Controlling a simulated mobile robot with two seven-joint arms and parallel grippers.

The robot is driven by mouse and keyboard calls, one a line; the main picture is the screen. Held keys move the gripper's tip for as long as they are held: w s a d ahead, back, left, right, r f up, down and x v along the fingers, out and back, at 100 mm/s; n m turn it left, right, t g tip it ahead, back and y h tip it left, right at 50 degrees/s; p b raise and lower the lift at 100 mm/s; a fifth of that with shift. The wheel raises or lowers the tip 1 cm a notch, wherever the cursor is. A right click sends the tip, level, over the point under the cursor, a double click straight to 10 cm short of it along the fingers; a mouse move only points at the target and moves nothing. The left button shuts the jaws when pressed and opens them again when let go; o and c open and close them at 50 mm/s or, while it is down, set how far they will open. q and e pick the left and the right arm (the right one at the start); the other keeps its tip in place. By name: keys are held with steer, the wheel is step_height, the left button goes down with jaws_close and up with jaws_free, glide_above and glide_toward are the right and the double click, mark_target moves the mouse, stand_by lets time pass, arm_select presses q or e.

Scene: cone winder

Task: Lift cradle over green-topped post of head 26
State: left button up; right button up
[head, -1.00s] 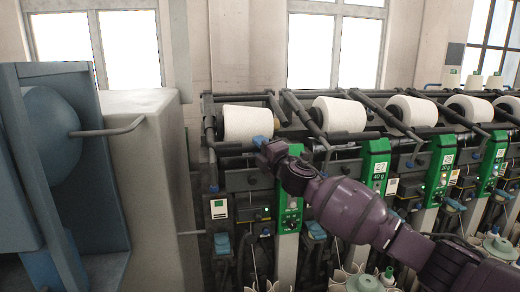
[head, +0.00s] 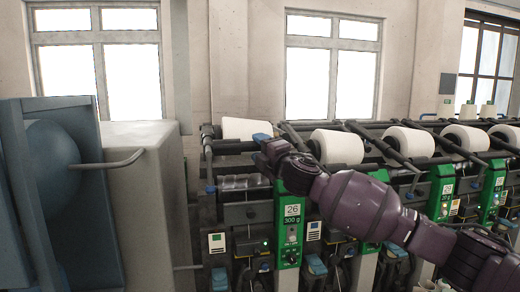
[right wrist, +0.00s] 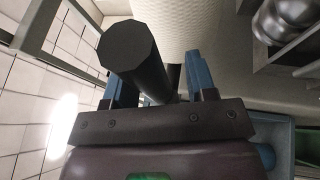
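Head 26 has a green-topped post (head: 290,228) with a white "26 / 300 g" label. Its cradle (head: 228,147) carries a white cone (head: 244,128), raised clear of the grooved drum (head: 245,182) below. My right gripper (head: 262,139), with blue fingers, is at the right end of the cradle, above the green post's top. In the right wrist view a dark round handle (right wrist: 133,52) passes between the fingers of the right gripper (right wrist: 162,88). They look closed about it; the exact contact is partly hidden. My left gripper is not in view.
Neighbouring heads with white cones (head: 337,147) and green posts (head: 440,193) run to the right, partly behind my right arm. The wall and windows lie behind.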

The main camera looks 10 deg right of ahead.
stand_by(0.3)
steer(key=shift+s+d+f, duration=0.15)
steer(key=shift+s, duration=0.2)
arm_select(q)
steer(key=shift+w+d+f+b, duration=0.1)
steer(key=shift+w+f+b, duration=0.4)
steer(key=shift+b, duration=0.75)
arm_select(e)
steer(key=v, duration=1)
